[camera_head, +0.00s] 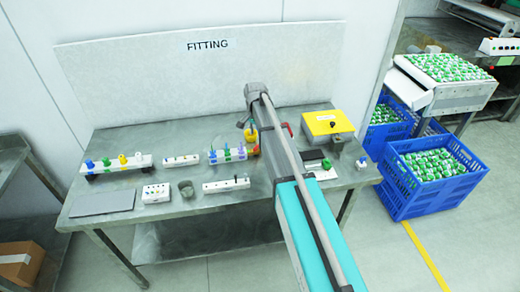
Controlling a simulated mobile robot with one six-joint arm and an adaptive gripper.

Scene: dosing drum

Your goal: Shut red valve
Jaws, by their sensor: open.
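A red handle (287,129), which looks like the red valve, shows just right of my arm at the back of the metal table. My arm crosses in front of it, so its body is mostly hidden and I cannot tell how it is turned. My gripper (244,122) is open, at the far end of my arm, above the table and left of the red handle. It is small here, and I see no object held in it. A yellow and orange fitting (251,137) stands just below it.
The table (150,140) also carries a white rack with coloured valves (122,161), a rack with coloured pieces (227,154), a yellow-topped box (328,122), a grey cup (186,189) and a grey plate (104,202). Blue crates (432,178) stand right. A backboard (140,85) closes the rear.

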